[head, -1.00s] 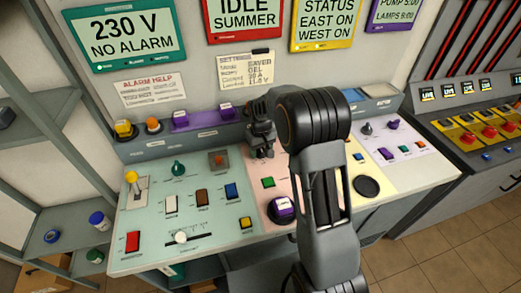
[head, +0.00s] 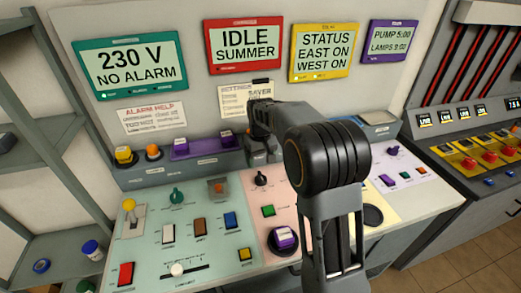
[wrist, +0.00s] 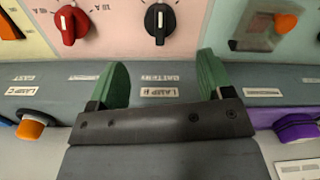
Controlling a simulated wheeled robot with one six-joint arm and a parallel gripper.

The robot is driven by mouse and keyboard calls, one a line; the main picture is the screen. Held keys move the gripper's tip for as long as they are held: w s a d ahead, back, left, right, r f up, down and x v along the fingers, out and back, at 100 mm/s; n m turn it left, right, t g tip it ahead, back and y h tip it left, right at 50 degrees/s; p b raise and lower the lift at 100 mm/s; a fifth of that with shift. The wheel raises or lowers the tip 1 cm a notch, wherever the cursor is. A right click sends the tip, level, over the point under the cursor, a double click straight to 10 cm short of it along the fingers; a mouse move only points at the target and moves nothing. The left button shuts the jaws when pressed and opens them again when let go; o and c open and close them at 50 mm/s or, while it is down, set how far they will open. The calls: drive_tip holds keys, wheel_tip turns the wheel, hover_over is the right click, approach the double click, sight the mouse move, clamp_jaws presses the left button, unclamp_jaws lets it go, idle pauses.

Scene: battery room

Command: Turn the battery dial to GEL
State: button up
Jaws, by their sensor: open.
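The battery dial appears to be the black knob (head: 261,178) with a white pointer line, on the pink panel of the console. In the wrist view the black dial (wrist: 160,20) is at the top centre, with position labels beside it too small to read. My gripper (head: 262,152) is just behind the dial in the head view. In the wrist view my gripper (wrist: 157,75) is open and empty, its green fingers spread, with the dial beyond the fingertips and apart from them.
A red knob (wrist: 72,24) sits beside the dial in the wrist view. A green button (head: 268,211) and a purple control (head: 285,238) are nearer on the pink panel. A settings note (head: 232,97) on the back wall is partly covered by my arm.

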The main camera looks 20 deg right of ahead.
wheel_tip(320, 180, up, 4)
drive_tip(key=shift+r, duration=0.15)
idle(0.6)
